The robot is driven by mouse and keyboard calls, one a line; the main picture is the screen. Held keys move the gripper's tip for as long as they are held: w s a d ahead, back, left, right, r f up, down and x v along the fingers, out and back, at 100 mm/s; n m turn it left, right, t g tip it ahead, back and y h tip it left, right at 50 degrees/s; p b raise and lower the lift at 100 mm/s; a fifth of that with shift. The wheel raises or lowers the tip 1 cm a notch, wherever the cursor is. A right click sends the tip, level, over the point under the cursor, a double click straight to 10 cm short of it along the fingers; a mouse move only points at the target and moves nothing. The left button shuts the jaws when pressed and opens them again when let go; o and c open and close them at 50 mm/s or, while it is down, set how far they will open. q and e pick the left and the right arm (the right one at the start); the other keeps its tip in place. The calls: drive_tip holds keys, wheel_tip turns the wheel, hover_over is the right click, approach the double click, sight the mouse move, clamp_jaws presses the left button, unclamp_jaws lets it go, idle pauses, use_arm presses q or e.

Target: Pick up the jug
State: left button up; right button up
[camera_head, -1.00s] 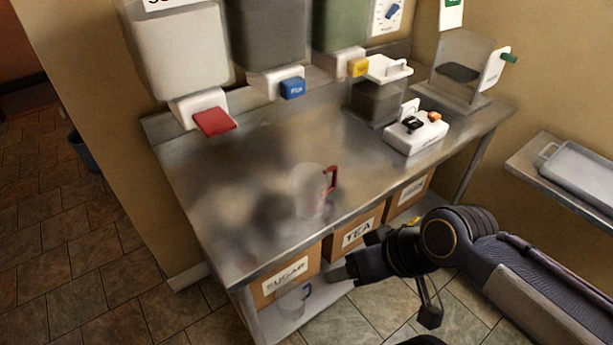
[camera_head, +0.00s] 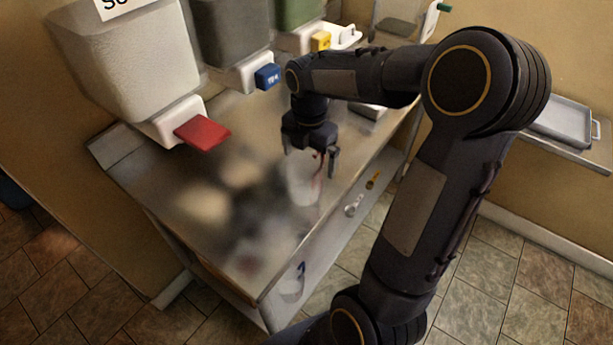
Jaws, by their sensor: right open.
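A clear jug (camera_head: 303,188) with a red handle stands on the metal counter (camera_head: 150,185) near its front edge, in the middle of the head view. My right gripper (camera_head: 312,165) points down over the jug, its fingers open around or just above the upper part near the handle. I cannot tell whether they touch it. The gripper hides part of the rim and handle. A second clear jug (camera_head: 291,284) with a blue handle is on the shelf below the counter. My left gripper is out of view.
Dispensers with a red tap (camera_head: 203,133), a blue tap (camera_head: 268,76) and a yellow tap (camera_head: 321,41) line the back of the counter. A metal tray (camera_head: 562,120) lies on a side shelf at the right. The counter's left part is clear.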

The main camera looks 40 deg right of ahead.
sight(307, 173)
drive_tip(key=f, duration=0.5)
drive_tip(key=shift+a+f+p, duration=0.3)
drive_tip(key=shift+f, duration=0.05)
drive_tip(key=c, duration=1)
drive_tip(key=shift+o, duration=0.2)
drive_tip(key=shift+r, duration=0.2)
